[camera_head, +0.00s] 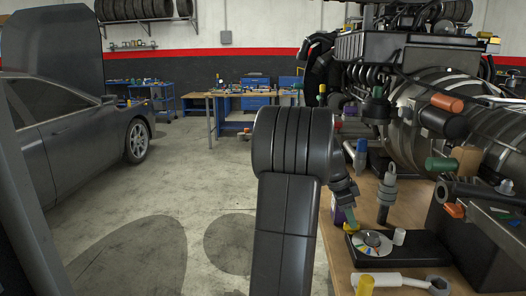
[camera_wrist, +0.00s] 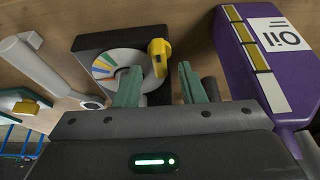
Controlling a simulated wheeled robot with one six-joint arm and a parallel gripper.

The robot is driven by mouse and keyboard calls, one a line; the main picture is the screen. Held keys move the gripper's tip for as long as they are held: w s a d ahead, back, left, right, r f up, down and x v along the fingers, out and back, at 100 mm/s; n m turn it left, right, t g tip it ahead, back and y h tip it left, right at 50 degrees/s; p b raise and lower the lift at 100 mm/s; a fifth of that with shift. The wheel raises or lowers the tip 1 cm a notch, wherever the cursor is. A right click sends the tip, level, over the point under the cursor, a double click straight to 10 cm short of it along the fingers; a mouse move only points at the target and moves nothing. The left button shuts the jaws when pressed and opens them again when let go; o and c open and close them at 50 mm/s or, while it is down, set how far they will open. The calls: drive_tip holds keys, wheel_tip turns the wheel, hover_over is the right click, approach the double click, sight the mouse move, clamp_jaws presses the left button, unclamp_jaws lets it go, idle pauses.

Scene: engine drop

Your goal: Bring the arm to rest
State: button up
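My gripper (camera_wrist: 159,84) has its two green fingertips apart, with clear space between them. A yellow knob-like piece (camera_wrist: 158,56) shows just beyond the gap, beside the disc; I see no finger closed on it. In the head view my gripper (camera_head: 348,212) points down over the workbench at the left edge of a black device. The dark arm reaches up the middle of the picture and bends down to the right.
The black device (camera_head: 418,256) carries a coloured disc (camera_head: 372,243). A purple oil bottle (camera_wrist: 240,60) stands close to the right finger. A grey wrench (camera_wrist: 45,70) lies left. The engine (camera_head: 420,110) fills the bench's back. Open floor (camera_head: 160,190) lies left, with a car (camera_head: 85,140) beyond.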

drive_tip(key=shift+x, duration=0.9)
